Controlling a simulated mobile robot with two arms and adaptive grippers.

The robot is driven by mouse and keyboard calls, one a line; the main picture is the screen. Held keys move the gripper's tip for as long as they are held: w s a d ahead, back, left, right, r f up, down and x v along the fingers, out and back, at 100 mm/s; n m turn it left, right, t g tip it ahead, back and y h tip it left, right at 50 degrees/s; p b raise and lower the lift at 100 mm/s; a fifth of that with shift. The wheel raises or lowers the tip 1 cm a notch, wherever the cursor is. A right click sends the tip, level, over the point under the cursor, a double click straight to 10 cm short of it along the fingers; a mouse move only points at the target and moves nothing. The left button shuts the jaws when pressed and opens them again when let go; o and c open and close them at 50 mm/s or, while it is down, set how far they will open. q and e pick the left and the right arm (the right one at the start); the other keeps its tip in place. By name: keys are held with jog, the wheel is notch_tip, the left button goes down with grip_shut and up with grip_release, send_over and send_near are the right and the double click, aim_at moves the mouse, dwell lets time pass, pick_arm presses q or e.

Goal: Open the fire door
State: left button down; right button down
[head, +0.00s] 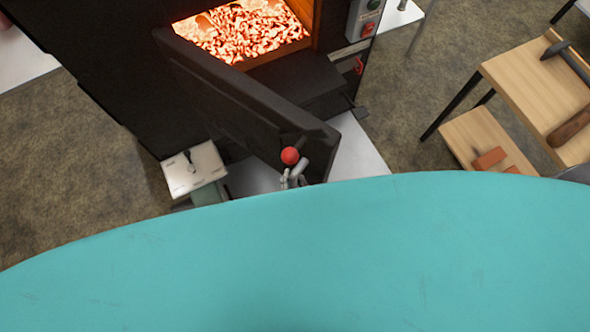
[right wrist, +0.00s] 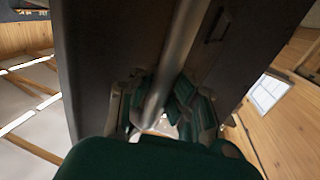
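The fire door (head: 245,100) is a thick dark slab swung out from the black firebox (head: 110,70), leaving the glowing opening (head: 245,30) exposed. A red ball knob (head: 289,156) and a short grey handle show near the door's free end. My right gripper (head: 292,180) is at that end, mostly hidden behind my teal body. In the right wrist view, the metal handle bar (right wrist: 178,50) runs between the dark green fingers of my right gripper (right wrist: 160,100), which are closed around it. The dark door panel fills the space behind. My left gripper is not in view.
A wooden bench (head: 540,90) with a hammer (head: 568,62) and a lower shelf stands at the right. A control box (head: 362,18) is fixed beside the opening. A pale box (head: 194,168) shows left of the door.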

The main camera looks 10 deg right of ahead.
jog(key=c, duration=2)
grip_release()
jog(key=shift+s+d+f, duration=0.35)
jog(key=shift+s+f, duration=0.05)
jog(key=o, duration=0.7)
jog(key=shift+s+d+r, duration=0.15)
jog(key=shift+s, duration=0.15)
jog(key=shift+c, duration=0.2)
jog(key=shift+o, duration=0.7)
jog(key=shift+w+a+r, duration=0.1)
jog(key=shift+w+a, duration=0.1)
jog(key=shift+w, duration=0.05)
jog(key=s, duration=0.7)
jog(key=shift+s+d, duration=0.2)
jog(key=shift+s, duration=0.15)
